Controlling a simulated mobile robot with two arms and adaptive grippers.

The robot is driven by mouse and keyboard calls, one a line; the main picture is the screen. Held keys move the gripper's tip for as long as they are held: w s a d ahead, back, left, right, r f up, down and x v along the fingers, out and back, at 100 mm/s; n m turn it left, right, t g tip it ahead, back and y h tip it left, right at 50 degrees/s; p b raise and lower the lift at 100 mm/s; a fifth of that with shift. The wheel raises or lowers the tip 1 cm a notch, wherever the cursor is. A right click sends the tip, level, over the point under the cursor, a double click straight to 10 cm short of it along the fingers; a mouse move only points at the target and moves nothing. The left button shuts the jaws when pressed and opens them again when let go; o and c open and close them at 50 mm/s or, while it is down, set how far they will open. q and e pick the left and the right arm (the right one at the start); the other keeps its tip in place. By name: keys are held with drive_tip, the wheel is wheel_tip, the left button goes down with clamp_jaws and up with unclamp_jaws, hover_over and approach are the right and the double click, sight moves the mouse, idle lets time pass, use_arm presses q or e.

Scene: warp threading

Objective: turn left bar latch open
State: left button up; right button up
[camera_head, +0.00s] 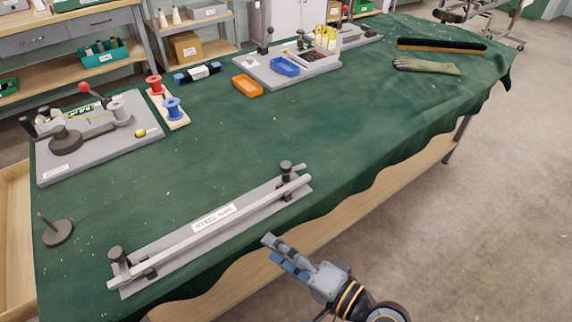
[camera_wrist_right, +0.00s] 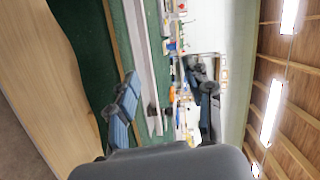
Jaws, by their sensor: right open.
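The steel bar (camera_head: 212,230) lies on a grey base plate near the front edge of the green-covered table. A dark knob-topped latch (camera_head: 118,259) stands at its left end, and a similar latch (camera_head: 286,173) stands at its right end. Whether either latch is open or shut is too small to tell. My right gripper (camera_head: 277,248) is open and empty, just off the table's front edge, below the bar's right half. In the right wrist view its two fingers (camera_wrist_right: 165,97) are spread apart, with the bar (camera_wrist_right: 142,62) showing between them. My left gripper is not in view.
A dark peg on a round base (camera_head: 57,230) stands left of the bar. A grey board with a red-knobbed lever (camera_head: 100,147) and a spool stand (camera_head: 172,119) are at the back left. The middle of the cloth is clear.

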drive_tip(key=w+r+m+t, duration=0.4)
drive_tip(key=r+m+t, duration=0.1)
drive_tip(key=m, duration=0.3)
drive_tip(key=m+t+h, duration=0.2)
drive_tip(key=m+h, duration=0.7)
drive_tip(key=m, duration=1)
approach(288, 169)
drive_tip(key=x, duration=1.1)
drive_tip(key=shift+w+a, duration=0.15)
drive_tip(key=shift+w, duration=0.1)
drive_tip(key=shift+c, duration=0.4)
